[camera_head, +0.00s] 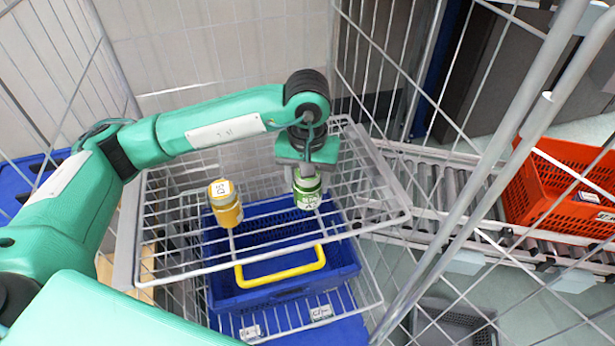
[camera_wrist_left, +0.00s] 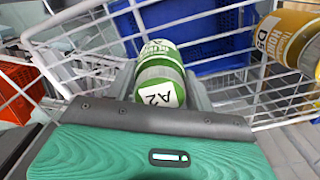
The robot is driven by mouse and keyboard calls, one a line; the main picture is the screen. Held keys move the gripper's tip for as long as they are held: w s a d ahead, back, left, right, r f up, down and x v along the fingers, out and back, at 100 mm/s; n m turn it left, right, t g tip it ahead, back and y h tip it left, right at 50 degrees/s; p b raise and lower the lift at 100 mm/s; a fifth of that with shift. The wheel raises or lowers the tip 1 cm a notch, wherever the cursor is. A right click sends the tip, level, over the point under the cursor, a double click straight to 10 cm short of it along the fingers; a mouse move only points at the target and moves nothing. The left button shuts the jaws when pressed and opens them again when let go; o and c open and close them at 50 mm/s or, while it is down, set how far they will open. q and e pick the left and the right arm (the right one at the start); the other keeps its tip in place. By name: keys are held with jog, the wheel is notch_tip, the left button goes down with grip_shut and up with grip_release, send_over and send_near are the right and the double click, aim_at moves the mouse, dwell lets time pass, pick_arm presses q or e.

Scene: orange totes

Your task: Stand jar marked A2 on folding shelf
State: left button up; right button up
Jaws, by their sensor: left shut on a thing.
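The jar marked A2 (camera_head: 308,192) has a green and white label, and its A2 lid shows close up in the left wrist view (camera_wrist_left: 158,92). My left gripper (camera_head: 305,176) is shut on this jar from above, one finger on each side. The folding shelf (camera_head: 165,262) is a white wire grid, and the jar is over its right part. I cannot tell whether the jar's base touches the wires. A yellow jar (camera_head: 226,206) stands on the shelf to the left, and its D5 lid shows in the left wrist view (camera_wrist_left: 268,38). My right gripper is not in view.
A blue basket (camera_head: 285,290) with a yellow handle (camera_head: 280,268) is below the shelf. Wire cage walls (camera_head: 440,110) enclose the shelf. An orange tote (camera_head: 545,195) is on a roller conveyor (camera_head: 440,190) at the right. The shelf between the jars is clear.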

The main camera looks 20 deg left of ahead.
pick_arm(q)
jog(key=o, duration=1.2)
jog(key=shift+f, duration=0.1)
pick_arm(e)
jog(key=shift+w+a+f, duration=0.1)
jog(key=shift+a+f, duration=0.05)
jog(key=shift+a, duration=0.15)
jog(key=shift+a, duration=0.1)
pick_arm(q)
jog(key=shift+r+p, duration=0.25)
jog(key=shift+p, duration=0.1)
notch_tip(320, 180, up, 10)
jog(key=b, duration=0.5)
jog(key=shift+r, duration=0.9)
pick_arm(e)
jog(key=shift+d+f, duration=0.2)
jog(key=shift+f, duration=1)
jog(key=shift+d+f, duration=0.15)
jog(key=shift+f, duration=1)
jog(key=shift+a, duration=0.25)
pick_arm(q)
jog(key=shift+f, duration=0.1)
